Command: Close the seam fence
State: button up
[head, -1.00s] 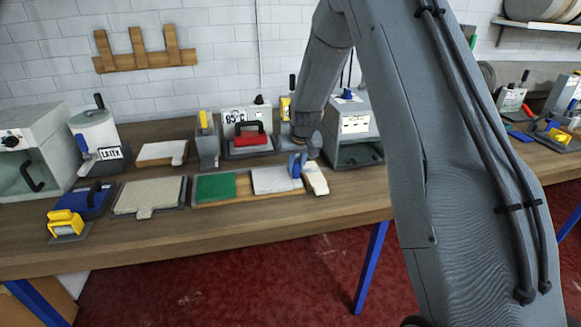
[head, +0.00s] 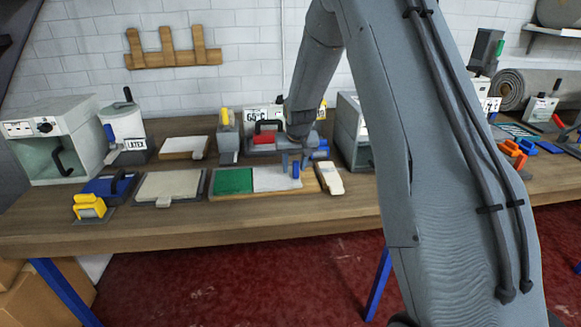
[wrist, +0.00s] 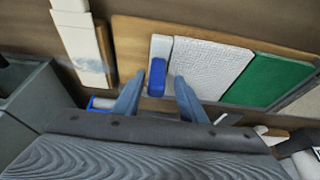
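The seam fence is a pale strip (wrist: 160,48) with an upright blue handle (wrist: 157,77) on a wooden board (wrist: 133,40). In the wrist view the strip lies right along the edge of the white carpet piece (wrist: 208,65); I see no clear gap. The green carpet piece (wrist: 268,82) lies on the white piece's other side. In the head view the blue handle (head: 296,170) stands near the board's right end. My gripper (wrist: 159,78) is open, its fingers apart with the handle between or just past their tips, nearer the left finger. It also shows in the head view (head: 294,158).
A white-topped block (head: 329,178) lies just right of the board. A grey machine (head: 354,132) stands behind it. A red-handled press (head: 266,135) and a blue object (head: 320,148) are behind my gripper. A beige pad (head: 170,186) lies left of the board.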

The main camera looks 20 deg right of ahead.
jog(key=shift+b+v, duration=1.2)
jog(key=shift+v, duration=2.75)
